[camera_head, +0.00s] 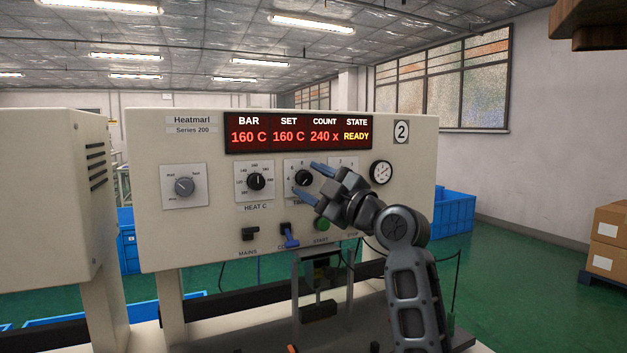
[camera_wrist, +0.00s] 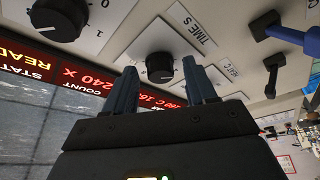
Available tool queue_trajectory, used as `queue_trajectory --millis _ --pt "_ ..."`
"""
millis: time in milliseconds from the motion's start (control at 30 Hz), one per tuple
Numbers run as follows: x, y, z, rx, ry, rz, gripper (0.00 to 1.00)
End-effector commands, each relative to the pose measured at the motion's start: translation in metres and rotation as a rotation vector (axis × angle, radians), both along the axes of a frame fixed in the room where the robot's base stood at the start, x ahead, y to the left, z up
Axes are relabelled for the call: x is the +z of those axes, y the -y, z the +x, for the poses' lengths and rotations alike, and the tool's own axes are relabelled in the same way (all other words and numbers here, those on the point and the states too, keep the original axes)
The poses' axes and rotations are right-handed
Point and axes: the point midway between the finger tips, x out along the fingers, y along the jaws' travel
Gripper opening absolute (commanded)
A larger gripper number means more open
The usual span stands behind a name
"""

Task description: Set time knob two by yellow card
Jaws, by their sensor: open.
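The time knob (camera_head: 304,178) is a black dial on a white plate above a partly covered TIME label on the machine marked 2. In the wrist view the knob (camera_wrist: 159,67) shows between the two fingertips, with the TIME S label beside it. My gripper (camera_head: 312,181) is open in front of the panel, one blue finger above and one below the knob in the head view. In the wrist view my gripper (camera_wrist: 161,75) has a finger on either side of the knob; I cannot tell whether they touch it. The knob's pointer setting is unclear. No yellow card is seen.
The heat knob (camera_head: 256,181) is left of the time knob. Another knob (camera_wrist: 60,18) sits close on the other side. The display (camera_head: 298,132) reads 160 C, 160 C, 240 x, READY. The blue-handled switch (camera_head: 290,237) and green start button (camera_head: 322,224) are below.

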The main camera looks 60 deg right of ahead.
Motion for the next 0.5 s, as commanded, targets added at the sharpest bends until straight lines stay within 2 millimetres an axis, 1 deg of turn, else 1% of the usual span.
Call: queue_trajectory --millis 233,500 --pt "-0.0002 0.0003 0.0008 0.000 0.000 0.000 0.56" --pt "-0.0003 0.0003 0.0006 0.000 0.000 0.000 0.30"
